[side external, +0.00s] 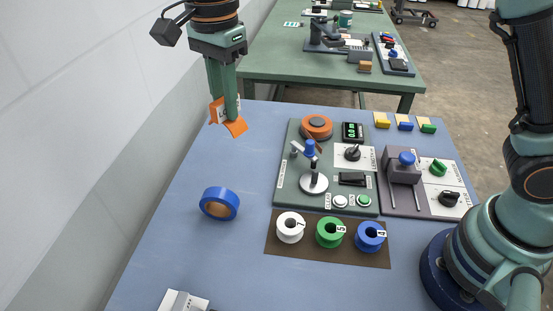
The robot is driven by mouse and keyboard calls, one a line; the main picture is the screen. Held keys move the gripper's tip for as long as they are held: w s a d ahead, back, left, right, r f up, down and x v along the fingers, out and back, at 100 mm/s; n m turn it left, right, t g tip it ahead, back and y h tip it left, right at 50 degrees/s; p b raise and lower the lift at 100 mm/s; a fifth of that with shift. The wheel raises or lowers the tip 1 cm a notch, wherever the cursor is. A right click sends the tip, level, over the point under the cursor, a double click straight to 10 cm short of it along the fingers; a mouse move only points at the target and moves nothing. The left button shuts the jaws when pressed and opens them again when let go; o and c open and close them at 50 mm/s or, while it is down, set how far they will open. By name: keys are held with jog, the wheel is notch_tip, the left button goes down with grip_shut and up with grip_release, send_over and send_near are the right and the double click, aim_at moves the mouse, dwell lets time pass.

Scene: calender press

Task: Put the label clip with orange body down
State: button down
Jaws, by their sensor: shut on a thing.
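My gripper (223,107) hangs down at the upper left in the side external view, above the far left part of the blue table. Its green fingers are shut on the label clip with orange body (237,127). Orange parts of the clip show on both sides of the fingers, with a small pale patch between them. The fingers hide the middle of the clip. The clip appears held above the table top; its exact height is hard to tell.
A green panel (290,180) with a small press stands mid-table. Numbered spools sit on a brown mat (282,254). Yellow (382,120), blue (404,122) and green (427,125) clips lie at the back right. The left table area is mostly clear.

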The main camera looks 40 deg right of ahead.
jog(key=w+d+f+m, duration=0.2)
jog(key=w+d+m, duration=0.1)
jog(key=w+d, duration=0.85)
jog(key=f, duration=1.3)
jog(key=w+f, duration=0.1)
jog(key=f, duration=0.5)
jog(key=shift+a+f, duration=0.2)
jog(key=shift+f, duration=0.15)
jog(key=c, duration=0.8)
grip_release()
jog(key=shift+f, duration=0.1)
